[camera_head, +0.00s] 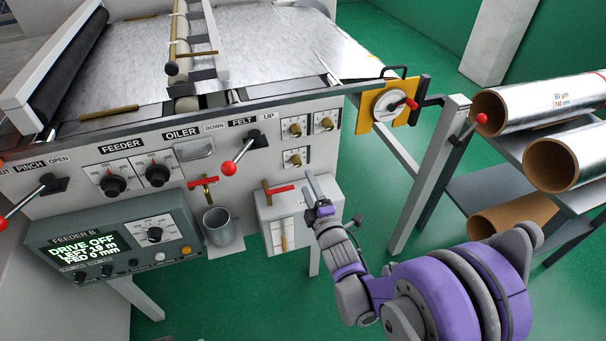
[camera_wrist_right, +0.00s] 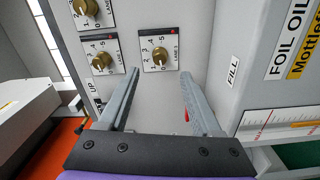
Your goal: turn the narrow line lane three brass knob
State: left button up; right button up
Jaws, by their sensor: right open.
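Three brass knobs on white dial plates sit at the right of the machine's front panel. In the head view two are side by side, the upper left one (camera_head: 295,129) and upper right one (camera_head: 326,124); the third (camera_head: 295,158) is below the left one. In the right wrist view this lower knob (camera_wrist_right: 160,55) is the one on the right; its small side label seems to read lane 3. My right gripper (camera_head: 315,188) is open and empty, below the knobs. In the wrist view its fingers (camera_wrist_right: 158,77) straddle the lower knob's line, apart from it. My left gripper is out of view.
A red-handled tap (camera_head: 278,190) and a white gauge box (camera_head: 283,232) are close to my right gripper. The red-tipped felt lever (camera_head: 240,152) sticks out left of the knobs.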

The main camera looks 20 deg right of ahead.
jog(key=shift+s, duration=1.25)
